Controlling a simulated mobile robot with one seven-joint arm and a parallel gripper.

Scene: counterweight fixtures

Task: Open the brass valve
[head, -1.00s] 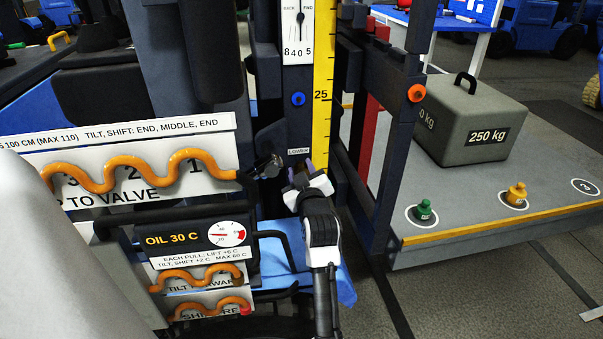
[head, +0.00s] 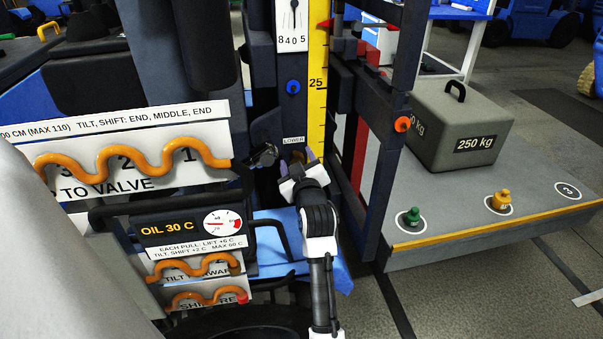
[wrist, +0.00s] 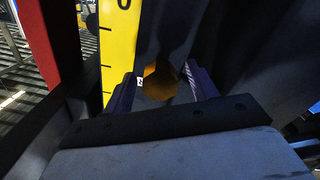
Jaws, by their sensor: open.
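The brass valve shows as a small rounded brass-orange knob (wrist: 160,82) in the wrist view. It lies between the two purple-grey fingers of my gripper (wrist: 162,92), which stand apart on either side of it. I cannot tell whether either finger touches it. In the head view my gripper (head: 298,162) is open, just below the LOWER label (head: 293,140) on the dark mast. Only a hint of brass shows between the fingers there, so the valve's handle position is hidden.
A yellow ruler (head: 317,95) runs up the mast right of a dial (head: 293,20). Orange wavy tubes (head: 130,155) and an oil gauge panel (head: 190,228) reading 30 C are at left. A 250 kg block (head: 460,130) and green and yellow weights stand on the grey platform (head: 450,220) at right.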

